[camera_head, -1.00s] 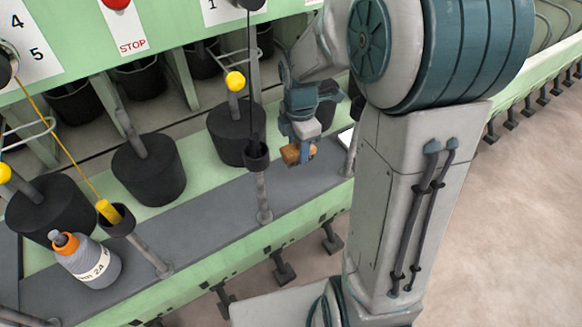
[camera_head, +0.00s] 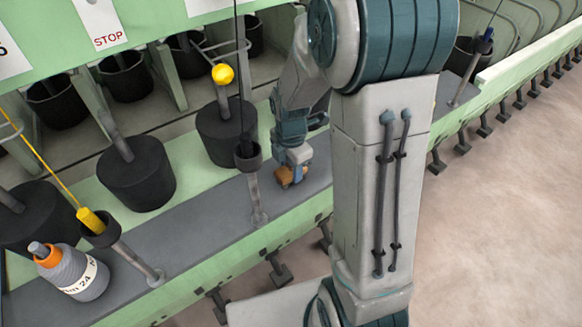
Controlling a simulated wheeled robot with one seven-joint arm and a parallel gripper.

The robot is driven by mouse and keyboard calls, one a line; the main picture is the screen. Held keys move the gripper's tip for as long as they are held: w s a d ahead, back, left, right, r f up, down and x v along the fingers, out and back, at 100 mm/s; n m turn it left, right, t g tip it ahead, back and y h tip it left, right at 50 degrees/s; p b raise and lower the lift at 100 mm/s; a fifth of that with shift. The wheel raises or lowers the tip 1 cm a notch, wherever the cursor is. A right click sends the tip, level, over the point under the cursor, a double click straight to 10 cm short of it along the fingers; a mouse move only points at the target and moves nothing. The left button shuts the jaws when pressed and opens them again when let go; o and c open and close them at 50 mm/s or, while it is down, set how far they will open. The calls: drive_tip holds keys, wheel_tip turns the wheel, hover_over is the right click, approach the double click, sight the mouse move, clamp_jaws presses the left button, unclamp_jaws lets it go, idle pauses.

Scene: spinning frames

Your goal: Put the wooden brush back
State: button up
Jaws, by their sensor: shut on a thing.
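The wooden brush (camera_head: 286,178) is a small orange-brown block at the end of my gripper (camera_head: 293,166). My gripper is shut on it and holds it low at the grey shelf of the green machine. I cannot tell whether the brush touches the shelf. Much of the brush is hidden by the gripper, and the fingertips are too small to see clearly.
A post with a black cup (camera_head: 248,158) stands just left of my gripper. A grey bottle with an orange collar (camera_head: 72,272) is at the lower left. Black cans (camera_head: 136,175) stand behind the grey shelf (camera_head: 190,226). Open floor lies at right.

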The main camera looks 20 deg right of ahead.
drive_tip(key=o, duration=0.9)
drive_tip(key=shift+f, duration=0.1)
drive_tip(key=shift+o, duration=0.2)
wheel_tip(320, 180, up, 12)
drive_tip(key=shift+f+p, duration=0.15)
drive_tip(key=shift+p, duration=1.05)
drive_tip(key=s+r+m+t, duration=0.2)
drive_tip(key=s+r+m, duration=0.2)
drive_tip(key=s+m, duration=1)
drive_tip(key=shift+m, duration=3.8)
